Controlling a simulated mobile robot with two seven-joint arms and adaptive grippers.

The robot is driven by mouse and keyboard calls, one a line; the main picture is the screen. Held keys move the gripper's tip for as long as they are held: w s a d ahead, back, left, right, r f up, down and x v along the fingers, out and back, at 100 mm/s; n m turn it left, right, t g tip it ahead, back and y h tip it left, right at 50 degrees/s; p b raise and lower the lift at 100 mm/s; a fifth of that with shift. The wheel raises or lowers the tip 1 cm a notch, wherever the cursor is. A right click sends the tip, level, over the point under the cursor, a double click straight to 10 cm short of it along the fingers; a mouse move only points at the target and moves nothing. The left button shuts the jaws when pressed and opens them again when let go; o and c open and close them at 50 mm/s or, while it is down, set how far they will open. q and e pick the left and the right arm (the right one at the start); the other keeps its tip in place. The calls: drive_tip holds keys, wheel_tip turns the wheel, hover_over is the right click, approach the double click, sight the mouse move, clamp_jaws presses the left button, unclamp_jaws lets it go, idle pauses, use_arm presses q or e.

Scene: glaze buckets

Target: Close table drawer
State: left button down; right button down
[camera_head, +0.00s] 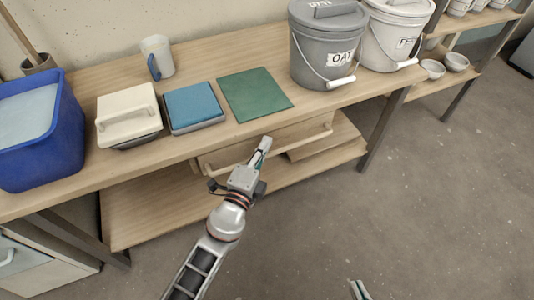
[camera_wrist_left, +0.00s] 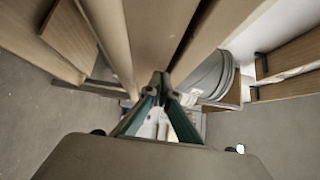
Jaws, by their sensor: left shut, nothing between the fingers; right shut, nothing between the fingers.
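The wooden table drawer (camera_head: 294,134) sits under the worktop, below the green mat. Its front with a long light handle shows past the table edge, so it looks a little open; the exact gap is hard to tell. My left gripper (camera_head: 264,144) is shut and empty, its tip in front of the drawer front near the middle of the handle. I cannot tell whether it touches. The left wrist view shows its closed fingertips (camera_wrist_left: 160,84) close to long wooden edges. My right gripper (camera_head: 358,289) is shut and only its tip shows at the bottom edge, far from the drawer.
The wooden table (camera_head: 205,68) carries a blue bin (camera_head: 60,135), a white-lidded box (camera_head: 127,112), a blue box (camera_head: 193,104), a green mat (camera_head: 253,94), a mug (camera_head: 158,56), a grey bucket (camera_head: 315,60) and a white bucket (camera_head: 394,35). A lower shelf (camera_head: 150,215) runs beneath. The floor in front is clear.

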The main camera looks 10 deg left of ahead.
use_arm(q)
drive_tip(key=shift+w+a, duration=0.15)
drive_tip(key=shift+w+a+r, duration=0.1)
drive_tip(key=shift+w+a, duration=0.55)
drive_tip(key=shift+w, duration=0.15)
drive_tip(key=shift+a, duration=0.1)
